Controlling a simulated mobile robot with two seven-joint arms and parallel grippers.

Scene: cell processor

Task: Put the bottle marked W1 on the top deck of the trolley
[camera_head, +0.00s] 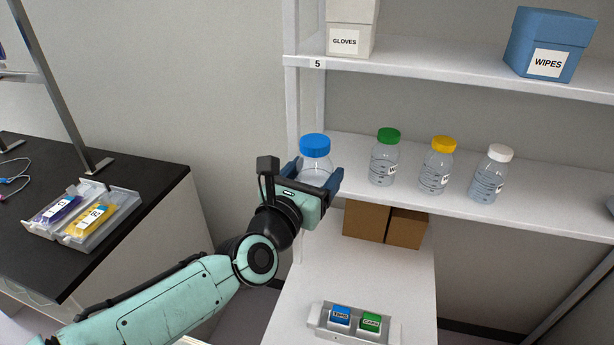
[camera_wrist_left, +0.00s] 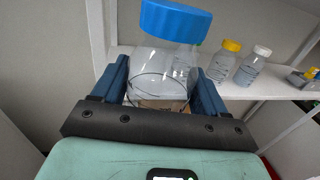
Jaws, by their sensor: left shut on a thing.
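My left gripper (camera_head: 312,178) is shut on a clear bottle with a blue cap (camera_head: 315,146) at the left end of the middle shelf. In the left wrist view the blue-capped bottle (camera_wrist_left: 165,75) stands between the two dark fingers, slightly tilted in the picture. No W1 mark can be read on it; its label is not visible. I cannot tell whether its base touches the shelf. A white surface (camera_head: 405,275) lies below the shelf; whether it is the trolley's top deck I cannot tell. My right gripper is not in view.
Bottles with green (camera_head: 384,160), yellow (camera_head: 437,168) and white (camera_head: 490,177) caps stand on the middle shelf (camera_head: 545,215). A holder (camera_head: 318,322) with blue and green boxes and brown cartons (camera_head: 368,221) are below. A black bench (camera_head: 150,180) is left.

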